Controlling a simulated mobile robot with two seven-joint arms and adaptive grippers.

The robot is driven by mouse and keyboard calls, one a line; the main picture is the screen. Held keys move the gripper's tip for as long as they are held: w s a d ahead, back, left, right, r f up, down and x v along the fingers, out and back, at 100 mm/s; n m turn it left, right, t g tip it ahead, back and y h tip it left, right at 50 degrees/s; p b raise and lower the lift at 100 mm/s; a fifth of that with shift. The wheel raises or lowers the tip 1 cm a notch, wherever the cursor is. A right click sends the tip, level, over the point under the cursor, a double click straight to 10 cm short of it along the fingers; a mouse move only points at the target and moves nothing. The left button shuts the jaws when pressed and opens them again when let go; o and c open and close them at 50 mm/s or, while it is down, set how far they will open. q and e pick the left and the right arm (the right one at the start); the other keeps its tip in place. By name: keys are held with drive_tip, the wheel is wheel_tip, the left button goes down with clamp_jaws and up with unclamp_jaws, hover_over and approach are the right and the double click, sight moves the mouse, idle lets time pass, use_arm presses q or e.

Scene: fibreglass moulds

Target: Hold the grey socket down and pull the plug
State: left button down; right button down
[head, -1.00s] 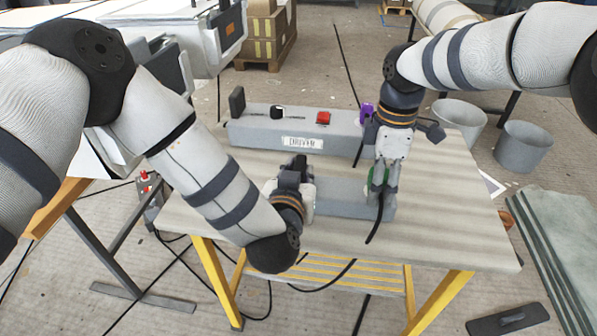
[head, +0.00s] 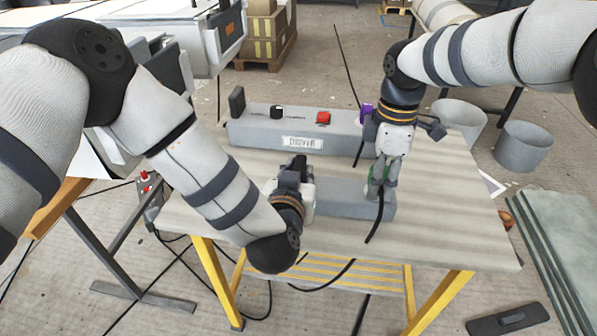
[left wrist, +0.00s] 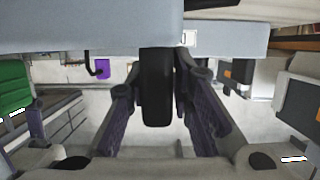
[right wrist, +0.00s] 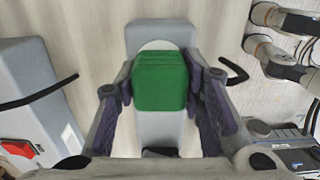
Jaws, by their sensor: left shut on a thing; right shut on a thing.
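The grey socket (head: 340,196) is a long grey block lying on the table, partly hidden by my grippers. The green plug (right wrist: 160,80) sits over its right end in the head view, with a black cable (head: 375,225). My right gripper (head: 380,187) is shut on the plug from above; the right wrist view shows it between the fingers. A pale round patch (right wrist: 157,46) shows beside the plug; I cannot tell how deep it sits. My left gripper (left wrist: 158,110) is shut on a black upright part (left wrist: 157,90) at the block's left end.
A longer grey box (head: 255,133) stands behind, with a black knob, a red switch (head: 323,118) and a purple plug (head: 367,108). The table (head: 450,230) is clear at the right. Grey buckets (head: 523,148) stand on the floor beyond.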

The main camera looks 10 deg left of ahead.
use_arm(q)
drive_tip(key=shift+f, duration=0.1)
use_arm(e)
drive_tip(key=shift+r, duration=2.75)
drive_tip(key=shift+r, duration=0.1)
drive_tip(key=shift+r, duration=2.4)
use_arm(q)
drive_tip(key=c, duration=1.4)
unclamp_jaws()
